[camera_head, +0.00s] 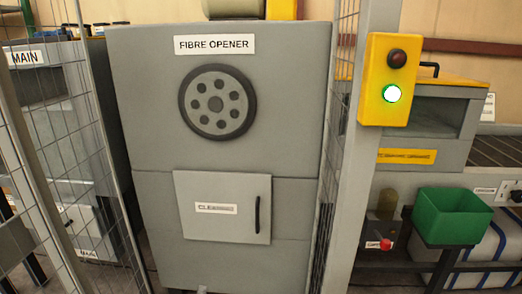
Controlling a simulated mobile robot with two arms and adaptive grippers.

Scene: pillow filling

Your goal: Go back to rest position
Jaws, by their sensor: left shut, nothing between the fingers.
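At the lower left edge a grey shape with dark, narrow parts (24,266) shows beside the wire mesh. I cannot make out clearly whether it is my left gripper. I see nothing held there. My right gripper does not show. The grey fibre opener (140,125) stands upright in the middle, with a round black-rimmed port (217,102) and a small hatch with a black handle (222,207), which looks closed. No gripper touches it.
Mesh fence panels (67,165) stand on the left, and a grey post (352,190) on the right. The post carries a yellow box (388,80) with a red lamp and a lit green one. A green bin (450,216) sits on a dark stand at the right.

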